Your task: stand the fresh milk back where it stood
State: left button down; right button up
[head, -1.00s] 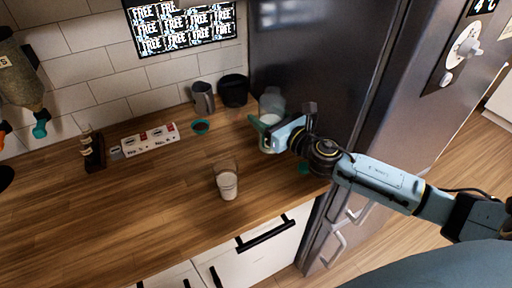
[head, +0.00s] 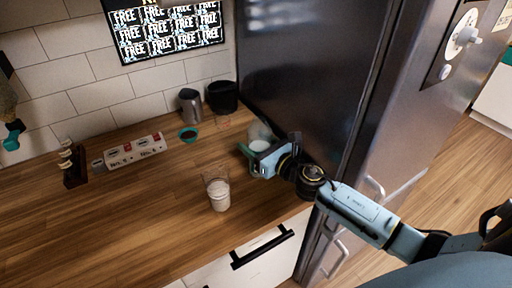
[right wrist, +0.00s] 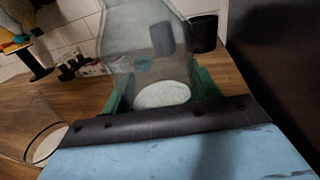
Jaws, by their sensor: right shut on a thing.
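The milk is in a clear glass vessel (head: 260,133) with white liquid low inside, at the right end of the wooden counter beside the fridge. My right gripper (head: 253,157) is shut on it, with green fingers on either side. In the right wrist view the clear vessel (right wrist: 146,35) rises above the gripper (right wrist: 160,92), and the white milk shows between the fingers. It looks roughly upright. I cannot tell whether its base touches the counter. My left gripper is not in view.
A second glass with white liquid (head: 218,194) stands near the counter's front. A labelled white block (head: 135,151) is further left. The dark fridge (head: 310,80) bounds the right.

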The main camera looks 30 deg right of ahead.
jog(key=shift+w+r, duration=0.1)
jog(key=shift+f, duration=0.3)
jog(key=o, duration=1.3)
jog(key=shift+r, duration=0.1)
jog(key=shift+s+r, duration=0.15)
jog(key=shift+s, duration=0.05)
jog(key=b+v, duration=0.2)
jog(key=v, duration=0.9)
jog(key=shift+s+d, duration=0.2)
jog(key=shift+s, duration=0.2)
